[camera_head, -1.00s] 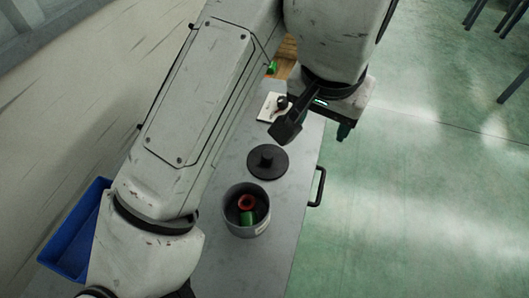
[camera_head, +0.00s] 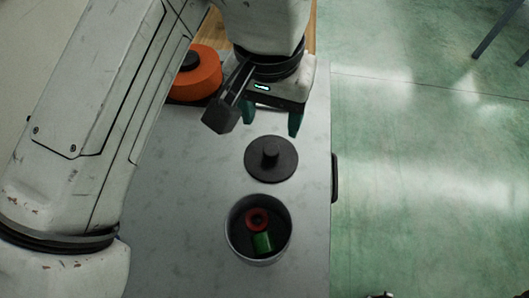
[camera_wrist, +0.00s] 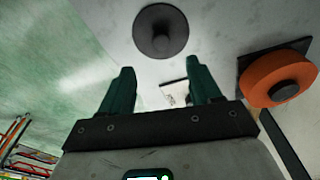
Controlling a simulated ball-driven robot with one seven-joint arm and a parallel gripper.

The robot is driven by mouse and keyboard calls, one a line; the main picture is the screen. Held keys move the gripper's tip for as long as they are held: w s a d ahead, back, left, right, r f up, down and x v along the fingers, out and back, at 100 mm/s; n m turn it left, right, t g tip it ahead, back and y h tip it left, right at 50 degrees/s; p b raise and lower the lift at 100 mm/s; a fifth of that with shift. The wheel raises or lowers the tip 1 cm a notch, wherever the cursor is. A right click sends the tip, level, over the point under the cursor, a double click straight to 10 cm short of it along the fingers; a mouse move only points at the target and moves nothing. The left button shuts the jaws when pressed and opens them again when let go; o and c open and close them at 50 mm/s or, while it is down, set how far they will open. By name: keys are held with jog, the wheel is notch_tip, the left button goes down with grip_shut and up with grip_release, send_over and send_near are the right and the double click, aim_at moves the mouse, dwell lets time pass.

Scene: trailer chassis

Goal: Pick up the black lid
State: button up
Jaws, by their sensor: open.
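The black lid (camera_head: 271,160) is a round disc with a knob on top. It lies flat on the grey tabletop (camera_head: 180,200), beside and behind a grey pot (camera_head: 228,240). In the wrist view the lid (camera_wrist: 160,31) is at the top middle, ahead of the fingertips. My gripper (camera_head: 271,122) is open and empty, with two dark green fingers. In the head view it is just behind the lid and appears above table height. The fingers in the wrist view (camera_wrist: 161,75) are apart and do not touch the lid.
The pot holds a red and black ring-like piece (camera_head: 257,218) and a green cylinder (camera_head: 263,242). An orange round object (camera_head: 197,74) with a black knob stands at the back left. A dark handle (camera_head: 334,178) is on the table's right side. Open green floor (camera_head: 420,190) lies to the right.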

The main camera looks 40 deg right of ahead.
aim_at(271, 149)
jog(key=f, duration=0.7)
jog(key=w+d+f, duration=0.1)
jog(key=f, duration=0.2)
jog(key=shift+f+b, duration=0.25)
jog(key=shift+b, duration=0.1)
jog(key=c, duration=1.1)
jog(key=shift+c, duration=0.2)
jog(key=shift+r, duration=0.1)
